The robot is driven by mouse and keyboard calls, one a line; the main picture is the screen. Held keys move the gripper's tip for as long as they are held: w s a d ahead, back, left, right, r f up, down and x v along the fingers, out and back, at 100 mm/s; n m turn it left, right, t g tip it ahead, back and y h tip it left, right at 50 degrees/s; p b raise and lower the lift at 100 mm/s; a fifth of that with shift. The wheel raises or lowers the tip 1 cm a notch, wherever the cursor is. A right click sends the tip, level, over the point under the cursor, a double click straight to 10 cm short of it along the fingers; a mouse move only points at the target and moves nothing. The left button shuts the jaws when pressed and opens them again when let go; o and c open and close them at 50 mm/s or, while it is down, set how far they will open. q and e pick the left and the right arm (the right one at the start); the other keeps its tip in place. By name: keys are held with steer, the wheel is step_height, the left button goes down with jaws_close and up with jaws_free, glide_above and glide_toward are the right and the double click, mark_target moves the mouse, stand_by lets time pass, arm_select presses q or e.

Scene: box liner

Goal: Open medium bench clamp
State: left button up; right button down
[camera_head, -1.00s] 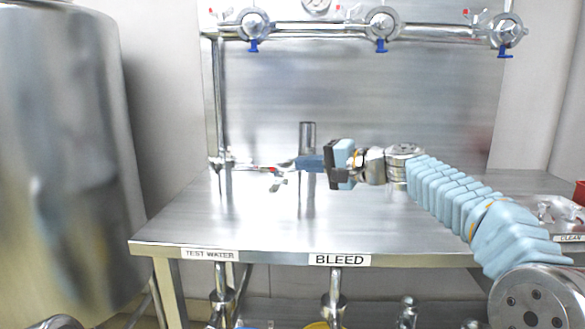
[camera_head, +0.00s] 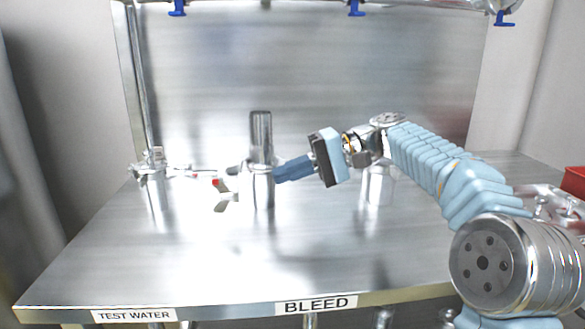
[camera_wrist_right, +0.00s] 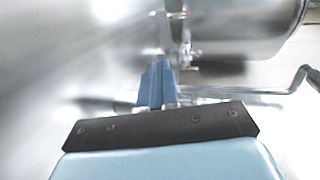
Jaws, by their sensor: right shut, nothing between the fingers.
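A metal clamp with wing-like handles (camera_head: 226,192) shows at the left side of the middle upright pipe (camera_head: 261,140) on the steel bench. Whether it is open or closed is too small to tell. My right gripper (camera_head: 280,172) has its blue fingers together and empty, pointing left, just right of the pipe's lower part. I cannot tell whether they touch it. In the right wrist view the shut blue fingers (camera_wrist_right: 158,68) point ahead at blurred metal fittings (camera_wrist_right: 186,52). My left gripper is not in view.
Another clamped fitting (camera_head: 154,168) stands at the left of the bench (camera_head: 110,255), with a thin rod reaching right. A short steel post (camera_head: 378,186) stands behind my right arm. A red bin (camera_head: 574,181) is at the far right. The bench front is clear.

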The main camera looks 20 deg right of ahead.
steer(key=x, duration=0.6)
steer(key=shift+s+a+f+m+t+b, duration=0.15)
steer(key=shift+a+m+t+b, duration=0.45)
steer(key=shift+t+b, duration=0.3)
steer(key=shift+a, duration=0.65)
steer(key=shift+r, duration=0.25)
